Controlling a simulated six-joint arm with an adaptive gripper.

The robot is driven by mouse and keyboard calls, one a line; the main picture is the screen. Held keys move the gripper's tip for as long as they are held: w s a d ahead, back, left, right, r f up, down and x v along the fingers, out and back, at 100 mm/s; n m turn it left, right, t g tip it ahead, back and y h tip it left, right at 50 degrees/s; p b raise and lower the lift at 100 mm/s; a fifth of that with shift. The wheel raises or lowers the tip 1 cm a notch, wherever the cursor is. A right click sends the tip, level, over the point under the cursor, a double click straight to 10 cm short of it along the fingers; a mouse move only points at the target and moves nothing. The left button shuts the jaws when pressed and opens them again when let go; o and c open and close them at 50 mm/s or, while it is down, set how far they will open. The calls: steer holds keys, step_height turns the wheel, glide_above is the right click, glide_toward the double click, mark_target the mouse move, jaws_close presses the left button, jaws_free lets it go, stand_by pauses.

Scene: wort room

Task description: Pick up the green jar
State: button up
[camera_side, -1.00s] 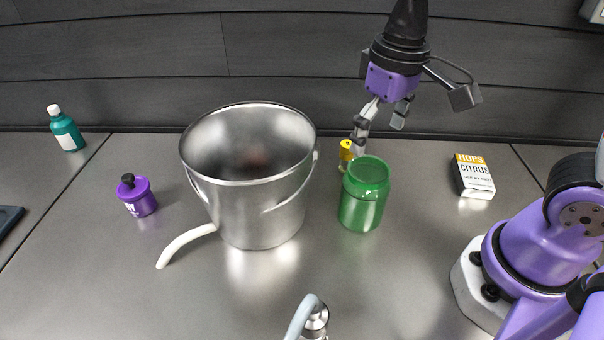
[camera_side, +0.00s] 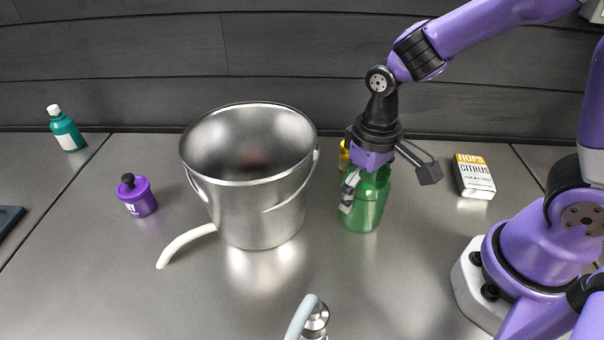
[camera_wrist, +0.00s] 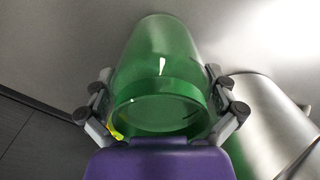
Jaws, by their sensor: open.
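The green jar (camera_side: 366,208) stands upright on the metal counter, just right of the bucket. It also shows in the wrist view (camera_wrist: 158,65), where it fills the space between the fingers. My gripper (camera_side: 362,200) has come down over the jar from above. In the wrist view my gripper (camera_wrist: 160,105) has one finger on each side of the jar and is open. A small gap seems to show beside the jar, but I cannot tell whether either finger touches it. The jar's upper part is mostly hidden by my gripper in the side view.
A steel bucket (camera_side: 250,205) with a pale hose stands close left of the jar. A yellow object (camera_side: 344,154) is partly hidden behind my gripper. A purple jar (camera_side: 137,196) and teal bottle (camera_side: 66,130) stand at left.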

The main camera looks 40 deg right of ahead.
steer(key=c, duration=1)
